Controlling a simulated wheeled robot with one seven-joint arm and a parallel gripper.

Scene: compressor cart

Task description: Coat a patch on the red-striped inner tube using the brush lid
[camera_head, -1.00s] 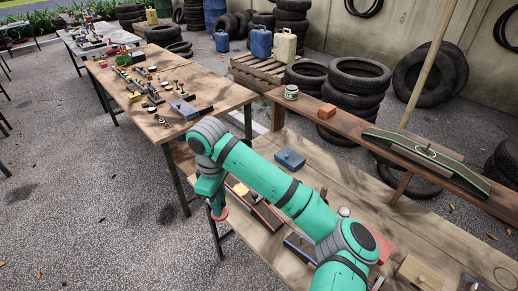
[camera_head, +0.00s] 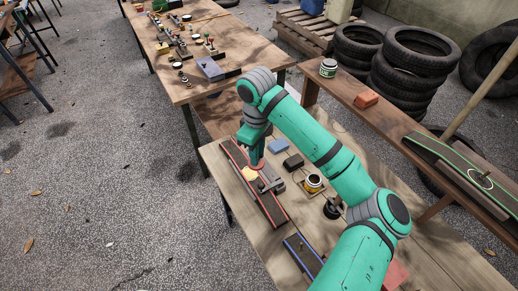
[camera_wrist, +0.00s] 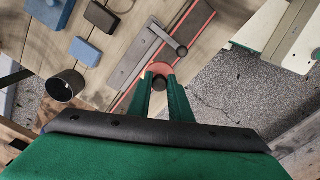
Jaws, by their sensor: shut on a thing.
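The red-striped inner tube (camera_head: 270,207) is a dark flat strip with red edges, lying on the bench; it also shows in the wrist view (camera_wrist: 196,22). A pale yellow spot (camera_head: 250,174) shows on it close to my gripper. My gripper (camera_head: 257,162) is over the far part of the tube, pointing down. In the wrist view my gripper (camera_wrist: 160,84) is shut on the brush lid (camera_wrist: 160,69), which shows a reddish disc and a dark knob. The brush under the lid is hidden. I cannot tell whether it touches the tube.
A grey bar with a round knob (camera_wrist: 182,50) lies at the tube. A yellow-banded can (camera_head: 313,183), a dark cup (camera_head: 333,208), a blue block (camera_head: 278,146) and a black block (camera_head: 293,161) stand right of it. A blue-edged strip (camera_head: 303,253) lies nearer. A raised shelf (camera_head: 400,118) runs along the right.

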